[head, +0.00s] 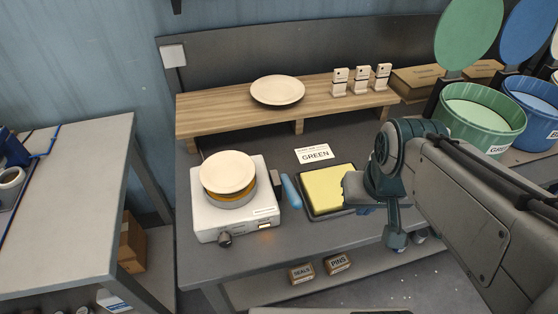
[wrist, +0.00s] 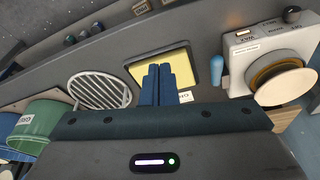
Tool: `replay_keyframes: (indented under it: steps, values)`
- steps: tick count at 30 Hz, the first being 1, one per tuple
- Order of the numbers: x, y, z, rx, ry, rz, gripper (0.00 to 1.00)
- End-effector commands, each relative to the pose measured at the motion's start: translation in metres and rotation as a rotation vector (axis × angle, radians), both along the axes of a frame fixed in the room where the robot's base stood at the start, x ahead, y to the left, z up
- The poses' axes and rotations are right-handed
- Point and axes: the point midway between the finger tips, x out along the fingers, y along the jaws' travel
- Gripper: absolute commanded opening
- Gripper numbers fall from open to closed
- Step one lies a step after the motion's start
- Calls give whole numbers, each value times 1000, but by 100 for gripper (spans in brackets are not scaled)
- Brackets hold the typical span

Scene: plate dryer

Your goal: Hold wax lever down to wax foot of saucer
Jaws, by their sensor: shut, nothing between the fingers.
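The white wax machine (head: 233,222) stands on the grey bench, and shows at the right of the wrist view (wrist: 262,52). A cream saucer (head: 228,172) rests on its round pot (head: 232,200), with orange wax around the rim; the saucer's underside contact is hidden. It also shows in the wrist view (wrist: 286,86). The wax lever, with a blue handle (head: 291,190), is at the machine's right side, and in the wrist view (wrist: 221,70). I cannot tell how far down it is. My gripper (wrist: 160,72) is shut and empty above the yellow pad, apart from the lever.
The yellow pad (head: 325,187) lies in a black tray right of the lever. A GREEN card (head: 314,154) lies behind it. A wooden shelf (head: 220,120) holds another saucer (head: 277,90) and several small cream blocks. Green (head: 485,125) and blue tubs stand at the right.

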Motion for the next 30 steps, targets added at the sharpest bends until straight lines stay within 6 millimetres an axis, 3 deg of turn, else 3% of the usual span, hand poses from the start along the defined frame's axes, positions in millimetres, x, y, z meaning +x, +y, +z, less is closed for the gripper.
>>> replay_keyframes:
  steps: [11,20,30]
  values:
    - [10,6,6,-29,33,90,0]
    - [74,51,34,-182,248,717,0]
    - [141,132,36,-237,508,1507,0]
